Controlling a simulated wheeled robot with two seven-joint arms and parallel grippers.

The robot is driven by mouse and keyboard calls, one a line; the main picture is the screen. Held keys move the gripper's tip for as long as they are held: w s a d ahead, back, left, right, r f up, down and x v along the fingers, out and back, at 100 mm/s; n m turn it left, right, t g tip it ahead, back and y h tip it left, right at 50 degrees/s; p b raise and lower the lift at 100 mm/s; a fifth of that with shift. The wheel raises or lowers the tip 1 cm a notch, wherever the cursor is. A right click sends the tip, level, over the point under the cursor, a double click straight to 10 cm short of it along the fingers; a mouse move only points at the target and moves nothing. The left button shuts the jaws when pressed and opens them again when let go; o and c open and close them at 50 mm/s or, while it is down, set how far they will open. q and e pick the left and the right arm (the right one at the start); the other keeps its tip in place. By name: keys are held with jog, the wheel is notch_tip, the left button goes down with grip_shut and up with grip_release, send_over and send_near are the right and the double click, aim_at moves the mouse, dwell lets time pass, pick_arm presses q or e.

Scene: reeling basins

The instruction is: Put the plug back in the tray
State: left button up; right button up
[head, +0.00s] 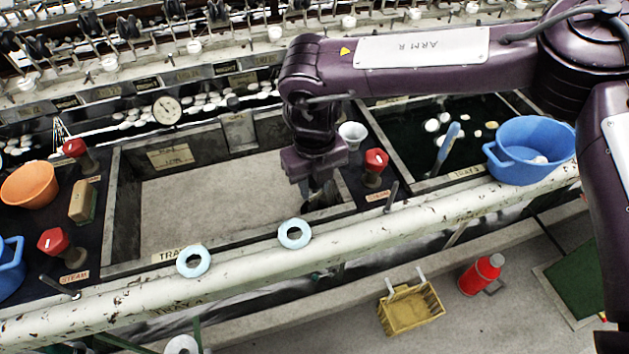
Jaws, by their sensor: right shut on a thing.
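The empty tray (215,205) is a wide basin with a pale grey floor, left of centre, with a tray label on its front edge. My right gripper (318,196) points down inside the tray's right end, near the front right corner. It is shut on a small dark thing, which I take to be the plug; the fingers hide most of it. I cannot tell whether the plug touches the tray floor. The drain hole is not visible. My left gripper is not in view.
Red-topped steam valves (374,167) stand on the ledges beside the tray. Pale blue rings (295,233) lie on the front rail. A blue tub (528,150) stands at the right by a dark water basin (400,130). A white cup (352,134) is close behind my gripper.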

jog(key=shift+f, duration=0.25)
jog(key=o, duration=1)
jog(key=shift+c, duration=0.2)
jog(key=shift+r, duration=0.1)
notch_tip(320, 180, up, 8)
jog(key=shift+f+b, duration=0.15)
jog(key=shift+b, duration=0.3)
jog(key=shift+f, duration=0.1)
